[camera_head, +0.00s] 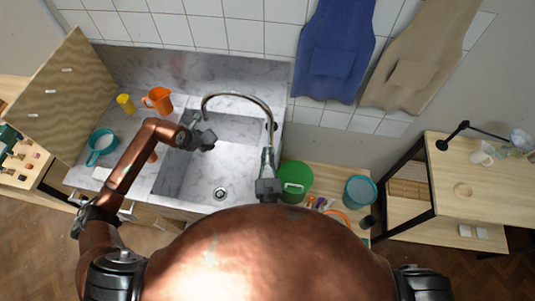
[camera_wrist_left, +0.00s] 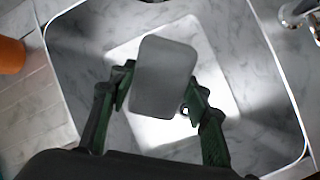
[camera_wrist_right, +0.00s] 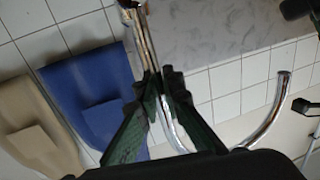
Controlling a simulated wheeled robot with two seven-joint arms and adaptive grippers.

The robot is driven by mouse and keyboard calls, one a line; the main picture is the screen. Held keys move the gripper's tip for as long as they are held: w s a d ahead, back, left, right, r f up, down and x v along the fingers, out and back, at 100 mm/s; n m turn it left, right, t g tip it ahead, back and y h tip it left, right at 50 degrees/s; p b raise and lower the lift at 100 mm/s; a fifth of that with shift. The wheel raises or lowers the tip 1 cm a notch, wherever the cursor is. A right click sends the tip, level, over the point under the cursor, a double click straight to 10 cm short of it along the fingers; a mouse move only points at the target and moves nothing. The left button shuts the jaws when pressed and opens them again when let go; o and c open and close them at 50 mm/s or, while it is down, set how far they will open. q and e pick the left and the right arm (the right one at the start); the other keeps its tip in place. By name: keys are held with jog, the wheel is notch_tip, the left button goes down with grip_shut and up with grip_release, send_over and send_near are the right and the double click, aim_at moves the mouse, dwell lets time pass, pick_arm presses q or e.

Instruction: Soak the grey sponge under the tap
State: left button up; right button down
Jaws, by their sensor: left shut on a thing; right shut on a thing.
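The grey sponge (camera_wrist_left: 163,78) is between the fingers of my left gripper (camera_wrist_left: 157,98), which is shut on it above the sink basin (camera_head: 236,172). The sponge looks small and dark in the head view (camera_head: 207,139), near the spout end of the arched chrome tap (camera_head: 238,94). Part of the tap shows at the upper right of the left wrist view (camera_wrist_left: 298,12). I see no water stream.
An orange jug (camera_head: 158,99), a yellow cup (camera_head: 125,103) and a teal pot (camera_head: 101,143) stand on the counter left of the basin. A green bucket (camera_head: 295,180) stands right of the sink. Blue (camera_head: 336,50) and beige (camera_head: 418,50) aprons hang on the wall.

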dwell(0.4)
jog(key=shift+a+n, duration=0.7)
jog(key=c, duration=2.1)
grip_release()
jog(key=s, duration=1.2)
jog(key=shift+d+r, duration=0.1)
jog(key=shift+d, duration=0.25)
jog(key=shift+w, duration=0.1)
